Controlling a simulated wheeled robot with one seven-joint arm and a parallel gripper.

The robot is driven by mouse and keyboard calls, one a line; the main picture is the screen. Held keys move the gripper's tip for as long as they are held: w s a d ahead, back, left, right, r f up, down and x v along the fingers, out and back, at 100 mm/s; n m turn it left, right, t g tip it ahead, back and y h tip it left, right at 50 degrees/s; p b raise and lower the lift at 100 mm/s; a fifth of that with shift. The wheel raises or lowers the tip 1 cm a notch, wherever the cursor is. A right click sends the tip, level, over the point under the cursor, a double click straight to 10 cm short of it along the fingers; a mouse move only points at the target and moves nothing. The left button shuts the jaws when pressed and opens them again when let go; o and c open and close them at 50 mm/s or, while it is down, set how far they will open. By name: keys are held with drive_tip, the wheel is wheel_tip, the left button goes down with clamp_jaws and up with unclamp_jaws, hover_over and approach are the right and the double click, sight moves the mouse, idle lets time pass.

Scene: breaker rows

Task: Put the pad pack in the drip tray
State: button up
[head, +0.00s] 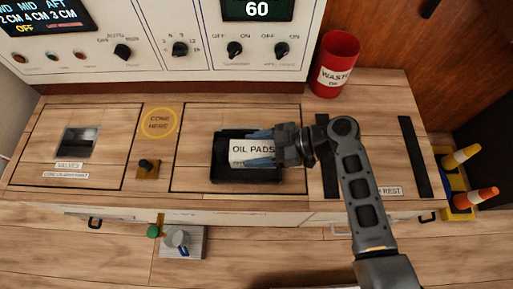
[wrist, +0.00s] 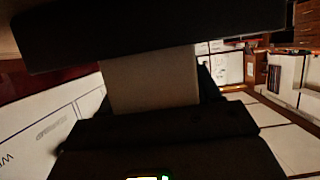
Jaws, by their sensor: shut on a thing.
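The pad pack (head: 252,150), a pale pack labelled "OIL PADS", is held by my gripper (head: 262,147) over the black drip tray (head: 217,178). In the head view the pack lies within the tray's outline. I cannot tell whether it touches the tray floor or hangs just above it. My gripper comes in from the right with its fingers on either side of the pack. In the wrist view the pack (wrist: 150,80) shows as a beige block between the dark fingers. The tray is not clear in that view.
A red waste bin (head: 336,66) stands at the counter's back right. A control panel (head: 180,25) with knobs rises behind the counter. A small knob on a brown base (head: 149,168) stands left of the tray. Orange and yellow cones (head: 482,198) are at the far right.

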drive_tip(key=shift+f, duration=0.1)
drive_tip(key=o, duration=1.1)
drive_tip(key=shift+o, duration=0.2)
drive_tip(key=shift+r, duration=0.2)
drive_tip(key=p+v, duration=0.1)
drive_tip(key=v, duration=1.1)
drive_tip(key=shift+f, duration=0.1)
